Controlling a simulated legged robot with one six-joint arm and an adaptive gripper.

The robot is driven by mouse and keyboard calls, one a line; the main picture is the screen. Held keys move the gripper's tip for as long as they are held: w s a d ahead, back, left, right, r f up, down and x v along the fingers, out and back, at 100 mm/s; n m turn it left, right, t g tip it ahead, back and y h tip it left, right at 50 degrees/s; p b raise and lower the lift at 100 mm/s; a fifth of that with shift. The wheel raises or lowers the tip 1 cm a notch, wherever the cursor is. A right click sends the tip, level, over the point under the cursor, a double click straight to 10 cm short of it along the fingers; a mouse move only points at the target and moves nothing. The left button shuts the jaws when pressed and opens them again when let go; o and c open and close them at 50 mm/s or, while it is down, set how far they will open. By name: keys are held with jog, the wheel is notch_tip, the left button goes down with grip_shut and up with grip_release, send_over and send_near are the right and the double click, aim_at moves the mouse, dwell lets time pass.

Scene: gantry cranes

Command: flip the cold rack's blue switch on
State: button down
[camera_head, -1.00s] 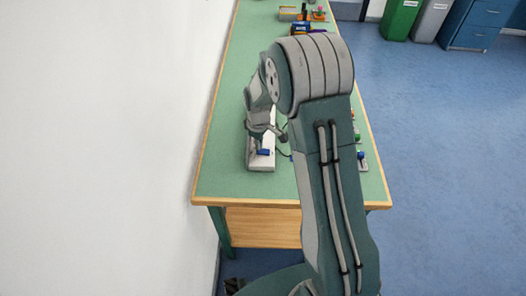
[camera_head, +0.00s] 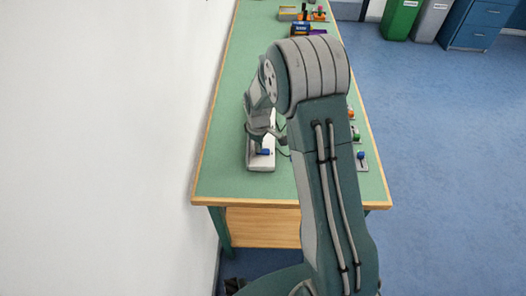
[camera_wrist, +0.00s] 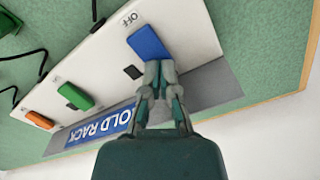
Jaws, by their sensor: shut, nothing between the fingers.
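The cold rack is a white panel (camera_wrist: 90,70) with a grey strip and a blue label reading "OLD RACK", its first letter hidden by my gripper. Its blue switch (camera_wrist: 148,43) stands beside the printed word OFF. The blue switch also shows in the head view (camera_head: 263,152), near the panel's front end. My gripper (camera_wrist: 160,68) is shut and empty, its fingertips at the near edge of the blue switch; I cannot tell if they touch. In the head view my gripper (camera_head: 268,134) is just behind the switch, partly hidden by my arm.
A green switch (camera_wrist: 75,95) and an orange switch (camera_wrist: 38,120) sit farther along the panel, with black cables beside it. In the head view, another row with a blue switch (camera_head: 361,155) stands at the table's right edge. A white wall runs along the left.

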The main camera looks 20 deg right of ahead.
jog(key=shift+r, duration=3.45)
